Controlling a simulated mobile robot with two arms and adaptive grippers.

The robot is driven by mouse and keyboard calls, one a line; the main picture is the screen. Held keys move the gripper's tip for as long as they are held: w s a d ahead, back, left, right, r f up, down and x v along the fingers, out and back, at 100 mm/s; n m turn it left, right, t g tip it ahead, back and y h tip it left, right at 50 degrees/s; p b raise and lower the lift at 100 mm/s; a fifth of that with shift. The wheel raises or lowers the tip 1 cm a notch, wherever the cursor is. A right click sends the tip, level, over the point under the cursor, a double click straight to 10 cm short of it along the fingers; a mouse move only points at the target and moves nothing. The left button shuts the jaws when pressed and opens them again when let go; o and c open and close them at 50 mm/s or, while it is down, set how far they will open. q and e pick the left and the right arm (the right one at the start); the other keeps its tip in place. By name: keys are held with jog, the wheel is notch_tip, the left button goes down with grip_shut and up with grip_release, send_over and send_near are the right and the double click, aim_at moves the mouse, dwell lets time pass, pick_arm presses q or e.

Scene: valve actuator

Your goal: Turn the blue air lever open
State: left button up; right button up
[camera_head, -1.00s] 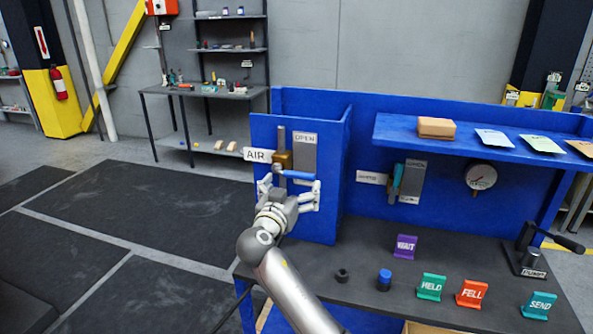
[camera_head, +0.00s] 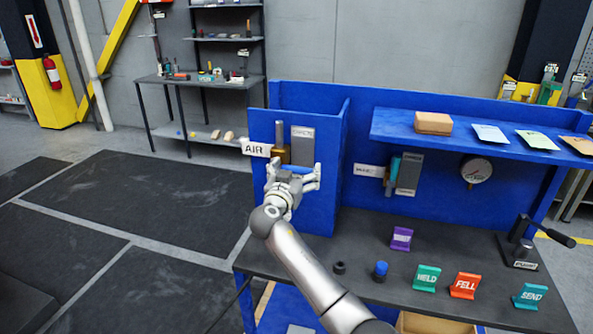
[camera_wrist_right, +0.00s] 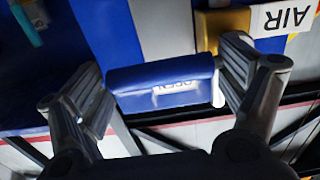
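The blue air lever (camera_head: 298,168) sticks out from the brass valve body (camera_head: 279,154) on the blue side panel, beside the AIR label (camera_head: 256,149). My right gripper (camera_head: 294,174) is at the lever, with its fingers spread wide to either side of it. In the right wrist view the blue lever handle (camera_wrist_right: 162,82) lies crosswise between the fingers of my right gripper (camera_wrist_right: 165,90). The finger pads are close to its ends; whether they touch is unclear. My left gripper is not in view.
A grey plate (camera_head: 302,145) stands right of the valve. A second valve with a teal handle (camera_head: 391,175) and a gauge (camera_head: 476,170) are on the back panel. The dark bench (camera_head: 330,242) bears coloured signs, small knobs and a pump lever (camera_head: 544,231).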

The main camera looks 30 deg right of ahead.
jog(key=c, duration=1)
jog(key=shift+c, duration=0.2)
